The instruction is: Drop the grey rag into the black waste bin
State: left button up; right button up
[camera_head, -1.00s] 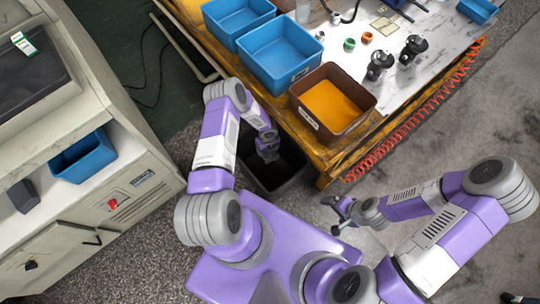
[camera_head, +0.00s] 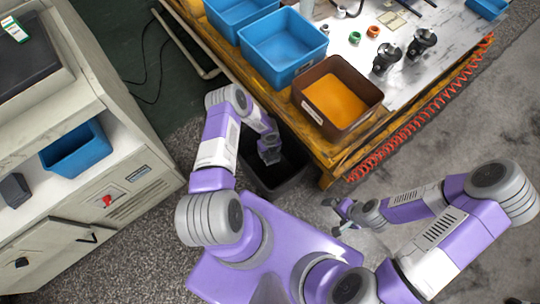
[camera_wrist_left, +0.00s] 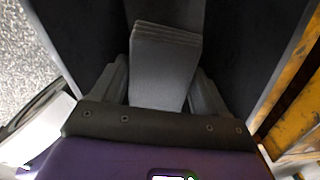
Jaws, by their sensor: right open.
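The black waste bin (camera_head: 290,176) stands on the floor beside the yellow-edged workbench. My left gripper (camera_head: 268,150) points down over the bin's opening. In the left wrist view the grey rag (camera_wrist_left: 165,62), a folded layered block, sits between the two fingers of my left gripper (camera_wrist_left: 162,90), which flank it closely on both sides. The bin's dark inside fills the view around it. In the head view the rag (camera_head: 271,156) is small at the fingertips. My right gripper (camera_head: 341,212) is open and empty over the floor at the right.
The workbench (camera_head: 330,160) holds a brown bin (camera_head: 362,118) with an orange inside, blue bins (camera_head: 283,46) and small parts. A red coiled hose (camera_head: 430,115) runs along its edge. A grey machine (camera_head: 120,190) with a blue bin stands at left.

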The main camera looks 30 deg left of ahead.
pick_arm(q)
jog(key=o, duration=0.5)
jog(key=shift+c, duration=0.2)
